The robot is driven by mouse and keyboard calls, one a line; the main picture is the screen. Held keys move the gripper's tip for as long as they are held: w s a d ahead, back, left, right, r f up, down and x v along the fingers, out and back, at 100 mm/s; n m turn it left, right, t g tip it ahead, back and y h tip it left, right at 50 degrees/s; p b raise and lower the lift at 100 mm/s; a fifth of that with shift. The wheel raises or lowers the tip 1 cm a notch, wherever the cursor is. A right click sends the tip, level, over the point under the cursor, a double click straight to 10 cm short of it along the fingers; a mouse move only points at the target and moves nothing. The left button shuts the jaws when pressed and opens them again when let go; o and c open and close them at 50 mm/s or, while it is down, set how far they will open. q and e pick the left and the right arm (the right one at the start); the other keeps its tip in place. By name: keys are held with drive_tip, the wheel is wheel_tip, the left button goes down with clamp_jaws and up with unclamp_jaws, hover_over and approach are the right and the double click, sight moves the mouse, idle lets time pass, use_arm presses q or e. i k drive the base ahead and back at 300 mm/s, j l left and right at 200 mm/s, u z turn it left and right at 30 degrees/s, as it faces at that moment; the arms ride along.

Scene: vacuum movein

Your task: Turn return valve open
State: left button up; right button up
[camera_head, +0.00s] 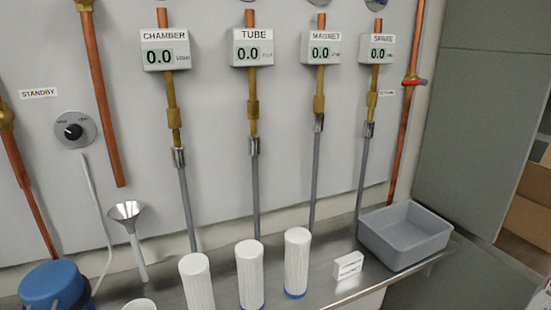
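A valve with a red handle (414,82) sits on the copper pipe (407,120) at the right of the wall panel. Its handle lies roughly level, across the upright pipe. A small white label (386,93) is beside it on the left, its text too small to read, so I cannot confirm that this is the return valve. Neither of my grippers is in view.
Meters read 0.0: CHAMBER (165,50), TUBE (252,49), MAGNET (320,49) and a fourth (377,49). Below, the metal shelf (335,293) holds white cylinders (250,275), a small white box (348,265) and a grey bin (405,238). A STANDBY knob (74,131) is left.

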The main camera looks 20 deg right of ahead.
sight(420, 82)
drive_tip(key=z, duration=1.35)
